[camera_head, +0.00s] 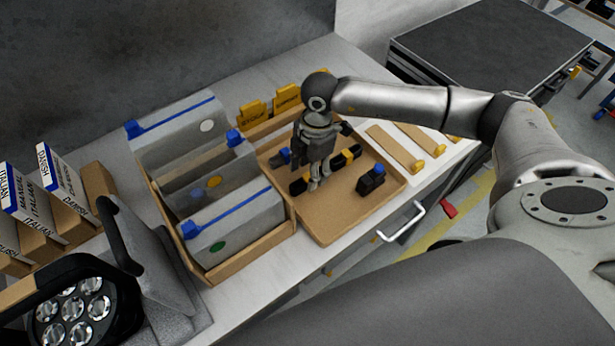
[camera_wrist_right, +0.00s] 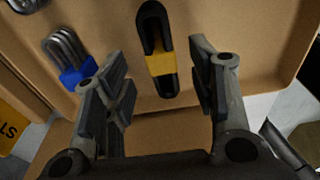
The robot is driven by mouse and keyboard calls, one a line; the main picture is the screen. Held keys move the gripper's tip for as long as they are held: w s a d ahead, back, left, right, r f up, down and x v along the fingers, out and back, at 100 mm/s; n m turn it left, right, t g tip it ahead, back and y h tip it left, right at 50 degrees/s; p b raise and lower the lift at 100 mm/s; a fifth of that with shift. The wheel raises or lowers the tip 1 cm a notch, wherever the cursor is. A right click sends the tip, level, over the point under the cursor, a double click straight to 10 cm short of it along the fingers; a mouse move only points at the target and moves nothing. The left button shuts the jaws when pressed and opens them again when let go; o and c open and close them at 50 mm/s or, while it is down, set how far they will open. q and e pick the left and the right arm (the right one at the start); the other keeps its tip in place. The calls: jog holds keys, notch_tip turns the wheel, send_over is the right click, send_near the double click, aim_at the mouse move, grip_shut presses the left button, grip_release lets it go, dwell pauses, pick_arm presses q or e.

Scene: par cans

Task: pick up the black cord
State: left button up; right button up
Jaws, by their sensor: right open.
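The black cord (camera_wrist_right: 153,28) is a long looped bundle with a yellow band around it. My right gripper (camera_head: 318,184) points down over the tray. In the right wrist view its fingers (camera_wrist_right: 163,92) are spread and empty, with the cord showing between and beyond them. I cannot tell the exact height of the fingertips above the cord. My left gripper is not in view.
A blue-and-metal piece (camera_head: 280,157) and a black piece with a blue top (camera_head: 371,179) lie in the same tray. A cardboard box of grey cases (camera_head: 236,226) stands on the left. A lamp (camera_head: 75,308) stands nearer. Yellow-tagged pieces (camera_head: 398,151) lie to the right.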

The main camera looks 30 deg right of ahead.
aim_at(308, 176)
jog(key=shift+s+a+f, duration=0.1)
jog(key=shift+s+f, duration=0.1)
jog(key=shift+f, duration=0.9)
jog(key=shift+w+f, duration=0.1)
jog(key=shift+f, duration=0.35)
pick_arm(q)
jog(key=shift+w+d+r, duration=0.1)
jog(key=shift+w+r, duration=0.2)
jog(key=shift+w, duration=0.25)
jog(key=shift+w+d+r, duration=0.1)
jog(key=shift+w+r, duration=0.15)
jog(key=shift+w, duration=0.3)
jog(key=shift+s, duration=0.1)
pick_arm(e)
jog(key=shift+c, duration=0.3)
